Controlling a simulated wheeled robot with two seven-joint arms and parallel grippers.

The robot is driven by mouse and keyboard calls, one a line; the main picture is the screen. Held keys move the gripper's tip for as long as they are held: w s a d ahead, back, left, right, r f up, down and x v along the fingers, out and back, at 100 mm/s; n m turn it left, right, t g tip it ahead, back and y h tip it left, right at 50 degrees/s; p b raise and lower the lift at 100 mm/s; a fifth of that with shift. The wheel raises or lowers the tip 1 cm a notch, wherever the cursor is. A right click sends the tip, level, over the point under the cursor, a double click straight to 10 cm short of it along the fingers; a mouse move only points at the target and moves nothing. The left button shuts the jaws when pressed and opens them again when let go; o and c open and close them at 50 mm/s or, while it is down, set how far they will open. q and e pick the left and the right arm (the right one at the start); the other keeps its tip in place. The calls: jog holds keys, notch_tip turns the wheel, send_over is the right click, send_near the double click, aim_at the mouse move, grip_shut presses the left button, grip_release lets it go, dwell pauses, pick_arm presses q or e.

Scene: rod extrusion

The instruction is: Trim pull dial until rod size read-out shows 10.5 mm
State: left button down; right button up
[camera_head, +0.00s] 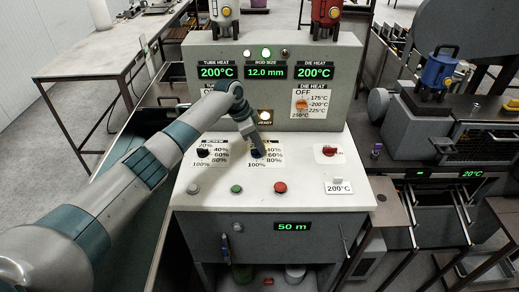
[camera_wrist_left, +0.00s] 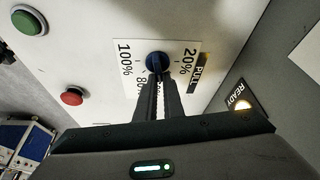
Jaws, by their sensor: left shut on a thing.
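The rod size read-out (camera_head: 266,72) shows 12.0 mm in green on the panel's upright face, in the head view. The pull dial (camera_wrist_left: 157,62) is a dark blue knob on a white scale plate (camera_wrist_left: 125,44) marked PULL, with percent figures from 20% to 100%. My left gripper (camera_head: 257,152) reaches down to the dial on the sloping panel; in the left wrist view its fingers (camera_wrist_left: 157,78) are shut on the knob. The fingers hide part of the scale, and I cannot read the dial's setting. My right gripper is in neither view.
The screw dial (camera_head: 203,153) is left of the pull dial. Green (camera_head: 237,189) and red (camera_head: 280,187) buttons sit below, and a red switch (camera_head: 329,151) is at right. TUBE HEAT and DIE HEAT read-outs (camera_head: 314,72) show 200°C. The READY lamp (camera_wrist_left: 242,104) is lit.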

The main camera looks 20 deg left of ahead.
pick_arm(q)
jog(key=shift+s+m+g+b, duration=0.1)
jog(key=shift+m+g+b, duration=0.2)
jog(key=shift+m+b, duration=0.65)
jog(key=shift+m, duration=0.25)
jog(key=shift+r, duration=0.1)
jog(key=c, duration=1.9)
grip_release()
jog(key=shift+o, duration=0.2)
jog(key=b+v, duration=0.4)
jog(key=v, duration=1.3)
jog(key=shift+a, duration=0.3)
jog(key=shift+r, duration=0.1)
